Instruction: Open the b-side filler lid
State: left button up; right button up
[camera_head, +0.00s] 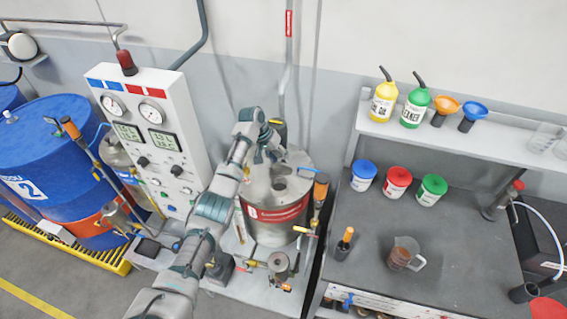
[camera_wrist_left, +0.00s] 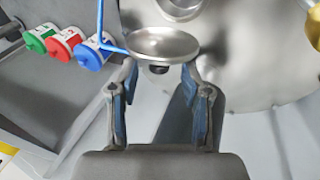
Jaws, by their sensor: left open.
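The steel tank (camera_head: 276,227) with a red band stands left of the workbench in the head view. A dark round spot on its top may be the filler opening. My left gripper (camera_head: 268,156) is above the tank's top, at its rear left. In the left wrist view my left gripper (camera_wrist_left: 160,75) is open, with blue-padded fingers apart. A round, dish-like metal lid (camera_wrist_left: 164,43) with a dark knob under it lies just beyond the fingertips. A blue rod (camera_wrist_left: 100,25) meets its left side. I cannot tell whether the fingers touch the lid. My right gripper is not in view.
A white gauge panel (camera_head: 160,125) stands left of the tank, with a blue drum (camera_head: 50,150) beyond it. The workbench (camera_head: 450,225) at right holds blue, red and green tubs and a measuring jug (camera_head: 402,255). An orange-handled tool (camera_head: 320,188) stands close to the tank's right side.

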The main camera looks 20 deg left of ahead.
pick_arm(q)
jog(key=v, duration=0.8)
jog(key=shift+a, duration=0.1)
